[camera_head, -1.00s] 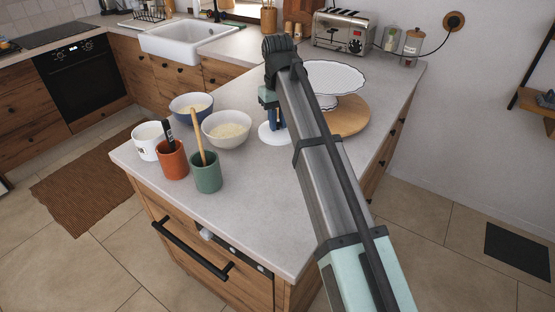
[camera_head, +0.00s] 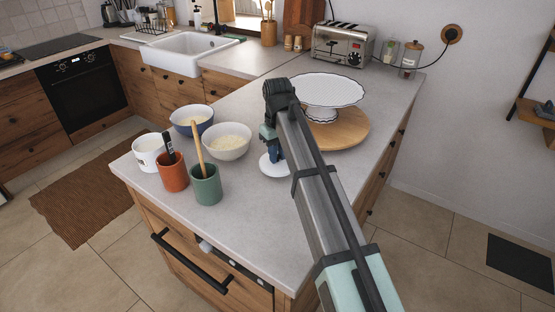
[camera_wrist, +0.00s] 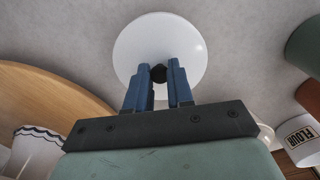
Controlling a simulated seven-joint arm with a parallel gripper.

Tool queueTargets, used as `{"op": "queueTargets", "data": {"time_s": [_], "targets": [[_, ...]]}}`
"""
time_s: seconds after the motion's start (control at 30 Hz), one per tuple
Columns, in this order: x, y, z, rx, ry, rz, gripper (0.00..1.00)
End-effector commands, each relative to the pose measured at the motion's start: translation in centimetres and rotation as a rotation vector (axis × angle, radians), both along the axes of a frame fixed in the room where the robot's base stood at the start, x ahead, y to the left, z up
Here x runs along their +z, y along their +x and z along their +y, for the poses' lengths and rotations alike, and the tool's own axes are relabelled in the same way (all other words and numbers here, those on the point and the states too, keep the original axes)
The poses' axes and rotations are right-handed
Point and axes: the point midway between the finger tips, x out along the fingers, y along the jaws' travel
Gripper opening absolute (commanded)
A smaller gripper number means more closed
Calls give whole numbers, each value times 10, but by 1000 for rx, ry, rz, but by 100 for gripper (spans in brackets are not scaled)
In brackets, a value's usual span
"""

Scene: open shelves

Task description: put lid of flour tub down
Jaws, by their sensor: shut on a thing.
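The lid is a round white disc (camera_wrist: 160,42) with a small dark knob (camera_wrist: 159,73). My gripper (camera_wrist: 158,84) has blue fingers shut on the knob. In the head view the lid (camera_head: 273,164) shows low at the counter, partly hidden by my arm; I cannot tell whether it touches the surface. The flour tub (camera_head: 149,148) is a white pot at the counter's left end, open at the top. Its FLOUR label shows in the wrist view (camera_wrist: 300,138).
A red cup (camera_head: 173,174) and a green cup (camera_head: 206,187) with utensils stand left of the lid. A white bowl (camera_head: 228,153) and blue bowl (camera_head: 190,131) are behind them. A cake stand (camera_head: 333,88) on a wooden board (camera_head: 352,132) is to the right. The front counter is clear.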

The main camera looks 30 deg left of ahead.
Motion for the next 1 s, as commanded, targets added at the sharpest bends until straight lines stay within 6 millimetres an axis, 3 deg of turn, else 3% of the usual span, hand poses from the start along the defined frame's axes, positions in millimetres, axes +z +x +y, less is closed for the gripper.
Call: {"op": "queueTargets", "data": {"time_s": [0.2,0.6,0.63,0.87,1.0], "targets": [[-24,0,0,0,-1,0,0],[-28,0,0,0,-1,0,0],[-27,0,0,0,0,0,25],[-27,0,0,0,0,0,47],[-27,0,0,0,0,0,47]]}}
